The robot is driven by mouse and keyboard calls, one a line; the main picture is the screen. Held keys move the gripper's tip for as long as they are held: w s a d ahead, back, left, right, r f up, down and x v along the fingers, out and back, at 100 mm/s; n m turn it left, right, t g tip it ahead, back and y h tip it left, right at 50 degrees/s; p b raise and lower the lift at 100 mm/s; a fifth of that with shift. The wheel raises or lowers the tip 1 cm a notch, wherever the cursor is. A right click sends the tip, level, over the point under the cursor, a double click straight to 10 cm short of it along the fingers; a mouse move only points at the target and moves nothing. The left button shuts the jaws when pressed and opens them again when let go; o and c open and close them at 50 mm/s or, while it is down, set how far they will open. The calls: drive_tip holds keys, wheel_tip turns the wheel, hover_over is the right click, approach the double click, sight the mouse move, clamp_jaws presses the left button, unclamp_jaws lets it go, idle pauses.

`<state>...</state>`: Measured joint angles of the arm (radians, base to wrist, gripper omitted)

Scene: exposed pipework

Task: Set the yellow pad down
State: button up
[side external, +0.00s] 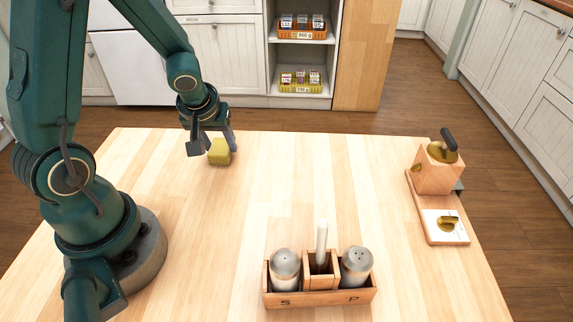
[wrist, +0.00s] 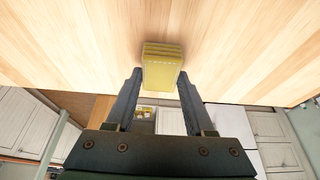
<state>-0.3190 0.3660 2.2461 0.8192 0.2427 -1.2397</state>
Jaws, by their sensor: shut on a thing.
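The yellow pad (side external: 220,152) is a small block at the far left part of the wooden table, below my gripper (side external: 212,147). In the wrist view the yellow pad (wrist: 161,68) sits between the fingertips of my gripper (wrist: 160,78), with a finger on each side. My gripper is shut on the pad. The pad is at or very close to the tabletop; I cannot tell whether it touches.
A wooden caddy (side external: 320,296) with two shakers and a white stick stands at the front. A wooden box with a dark handle (side external: 438,168) stands on a board (side external: 430,232) at the right. The table (side external: 310,190) is clear between them. Its far edge is close behind the pad.

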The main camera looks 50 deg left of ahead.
drive_tip(key=o, duration=1.3)
drive_tip(key=shift+f, duration=0.1)
drive_tip(key=shift+s+r, duration=0.1)
drive_tip(key=shift+r, duration=0.55)
drive_tip(key=v, duration=1)
drive_tip(key=s+d+r+m+t+h, duration=0.2)
drive_tip(key=s+d+m, duration=0.4)
drive_tip(key=d+m, duration=0.3)
drive_tip(key=shift+s+d+r+h, duration=0.35)
drive_tip(key=shift+d+r+h, duration=0.25)
drive_tip(key=shift+d+r, duration=0.4)
drive_tip(key=shift+a+r, duration=0.1)
